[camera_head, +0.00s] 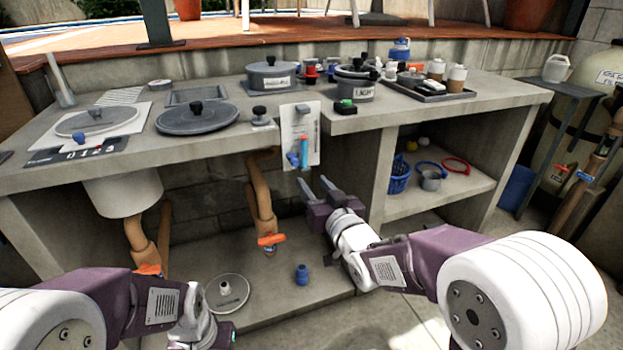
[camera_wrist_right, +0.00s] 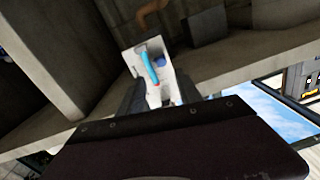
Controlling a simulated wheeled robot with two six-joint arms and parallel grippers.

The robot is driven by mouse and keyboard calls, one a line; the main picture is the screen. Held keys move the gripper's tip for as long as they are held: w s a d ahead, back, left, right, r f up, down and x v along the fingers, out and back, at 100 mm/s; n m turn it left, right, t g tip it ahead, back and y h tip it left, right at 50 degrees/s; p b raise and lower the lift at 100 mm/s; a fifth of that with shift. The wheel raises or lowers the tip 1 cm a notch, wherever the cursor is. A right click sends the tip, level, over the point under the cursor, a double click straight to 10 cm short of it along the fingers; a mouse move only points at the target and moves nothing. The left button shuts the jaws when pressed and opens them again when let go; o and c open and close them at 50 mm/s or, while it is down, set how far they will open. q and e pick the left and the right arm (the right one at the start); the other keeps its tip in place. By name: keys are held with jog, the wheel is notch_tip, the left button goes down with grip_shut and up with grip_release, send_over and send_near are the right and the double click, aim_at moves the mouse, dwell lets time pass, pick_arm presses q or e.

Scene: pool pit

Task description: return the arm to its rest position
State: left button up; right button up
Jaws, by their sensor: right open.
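My right gripper (camera_head: 318,188) is in front of the concrete bench, below its top edge, with its two fingers apart and nothing between them. In the right wrist view its fingers (camera_wrist_right: 160,100) frame a white panel (camera_wrist_right: 135,62) carrying a blue tube-like part (camera_wrist_right: 150,66). In the head view this white panel (camera_head: 313,122) hangs at the bench's front edge, above and left of the gripper, and they look apart. My left arm (camera_head: 120,300) comes in at the lower left; its gripper's fingers do not show.
The concrete bench (camera_head: 400,120) holds lidded pots (camera_head: 270,76), a grey lid (camera_head: 197,120) and a dark tray (camera_head: 430,92). Below are a shelf with a blue basket (camera_head: 399,176), pipes (camera_head: 262,200) and a small blue bottle (camera_head: 301,275). Open floor lies at the front.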

jog(key=d+m+h+p, duration=0.2)
jog(key=d+h, duration=0.1)
jog(key=d, duration=0.4)
jog(key=s+d+f+m+g+h, duration=0.1)
jog(key=s+d+f+g, duration=0.2)
jog(key=f, duration=0.2)
jog(key=s+d+f+g+h, duration=0.1)
jog(key=s+d+f+g, duration=0.2)
jog(key=f, duration=0.3)
jog(key=s+f+g+p, duration=0.1)
jog(key=s+f+g, duration=0.2)
jog(key=s, duration=0.4)
jog(key=s+f+g+h+p, duration=0.1)
jog(key=s+f+g, duration=0.25)
jog(key=s, duration=0.25)
jog(key=s+f+g+p, duration=0.1)
jog(key=s+f+g, duration=0.25)
jog(key=s, duration=0.35)
notch_tip(320, 180, up, 37)
jog(key=p, duration=3.6)
jog(key=shift+w+d+n, duration=0.3)
jog(key=shift+w+d, duration=0.05)
jog(key=shift+d, duration=0.1)
